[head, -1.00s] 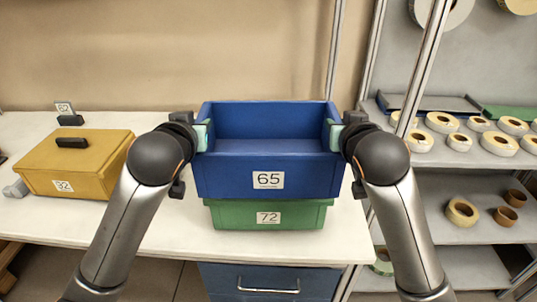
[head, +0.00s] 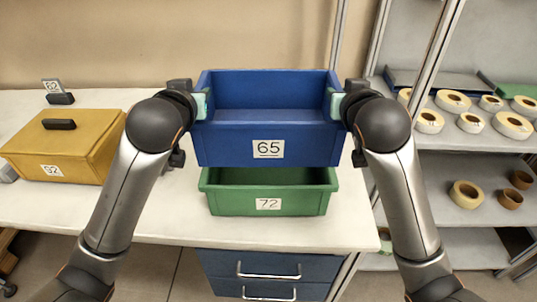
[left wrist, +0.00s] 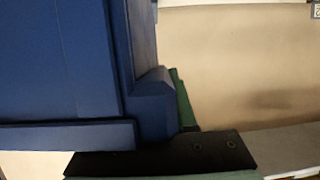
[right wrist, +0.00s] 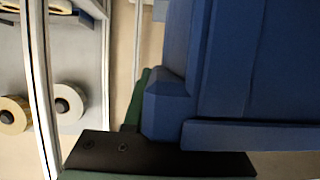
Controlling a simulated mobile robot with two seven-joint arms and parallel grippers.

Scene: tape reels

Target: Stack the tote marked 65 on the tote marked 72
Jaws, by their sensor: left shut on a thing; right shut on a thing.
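The blue tote marked 65 (head: 268,150) is held level in the air above the green tote marked 72 (head: 240,203). My left gripper (head: 201,105) is shut on its left side wall and my right gripper (head: 338,104) is shut on its right side wall. The blue tote also fills much of the left wrist view (left wrist: 60,70) and the right wrist view (right wrist: 240,80). The green tote stands upright on the white table, open at the top. Part of its inside shows below the blue tote; its back is hidden.
A yellow lidded box marked 92 (head: 60,150) stands on the white table (head: 170,215) at the left, with a small sign (head: 53,87) behind it. A rack at the right holds tape reels (head: 466,194). Blue drawers (head: 225,262) are under the table.

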